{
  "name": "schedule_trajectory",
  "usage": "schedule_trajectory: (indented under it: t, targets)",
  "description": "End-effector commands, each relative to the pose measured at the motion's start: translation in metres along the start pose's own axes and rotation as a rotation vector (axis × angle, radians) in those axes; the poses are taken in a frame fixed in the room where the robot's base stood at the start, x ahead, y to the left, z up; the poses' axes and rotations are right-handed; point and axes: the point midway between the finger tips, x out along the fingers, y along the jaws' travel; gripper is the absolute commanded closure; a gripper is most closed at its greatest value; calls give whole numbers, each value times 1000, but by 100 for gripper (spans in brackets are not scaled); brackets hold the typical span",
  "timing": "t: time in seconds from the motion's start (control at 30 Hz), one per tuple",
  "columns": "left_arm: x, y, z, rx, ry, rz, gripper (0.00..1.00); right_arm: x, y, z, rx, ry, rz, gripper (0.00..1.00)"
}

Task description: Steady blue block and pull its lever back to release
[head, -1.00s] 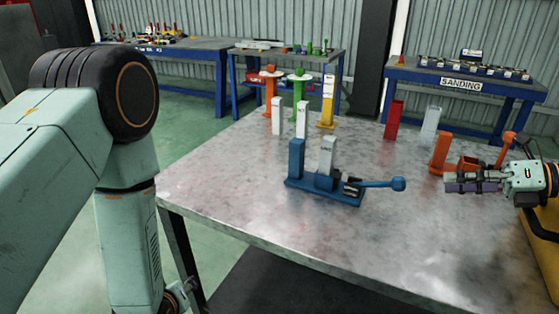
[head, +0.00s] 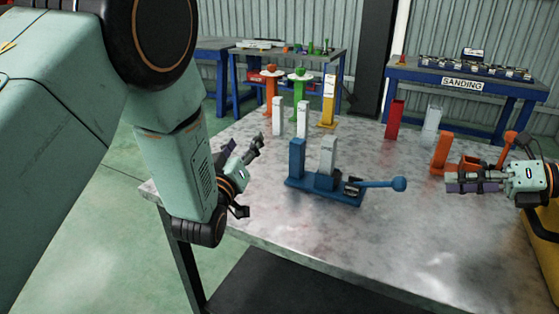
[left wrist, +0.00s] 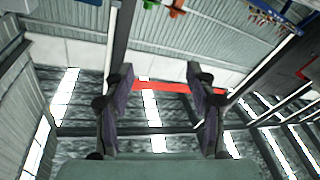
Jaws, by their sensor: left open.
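The blue block (head: 297,160) stands upright on a blue base on the metal table, with a white block (head: 328,155) upright beside it. Its blue lever (head: 378,184) sticks out to the right and ends in a round knob. My left gripper (head: 258,148) is over the table to the left of the blue block, apart from it. In the left wrist view its two fingers (left wrist: 160,85) are spread with nothing between them. My right gripper (head: 465,182) is at the right, beyond the knob and apart from it. Its fingers point left; their opening is unclear.
An orange fixture (head: 440,153) with a lever stands behind my right gripper. A red block (head: 394,119) and white blocks (head: 277,117) stand farther back. The front of the metal table (head: 330,235) is clear. Workbenches line the back wall.

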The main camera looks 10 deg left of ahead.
Motion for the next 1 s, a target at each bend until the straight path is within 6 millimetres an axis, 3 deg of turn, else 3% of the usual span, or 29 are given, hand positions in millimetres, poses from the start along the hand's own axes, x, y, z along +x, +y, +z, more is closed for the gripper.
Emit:
schedule_trajectory:
  t: [0.1, 0.3, 0.47, 0.8, 1.0]
  targets:
    - [1, 34, 28, 169, -89, 124, 43, 0, 0, 0, 0, 0, 0, 62]
    - [-2, 63, 55, 335, -158, 245, 43, 0, 0, 0, 0, 0, 0, 62]
    - [4, 68, 60, 360, -166, 263, 43, 0, 0, 0, 0, 0, 0, 62]
    - [49, 78, 69, 356, -164, 260, 43, 0, 0, 0, 0, 0, 0, 62]
    - [66, 82, 73, 355, -165, 260, 43, 0, 0, 0, 0, 0, 0, 62]
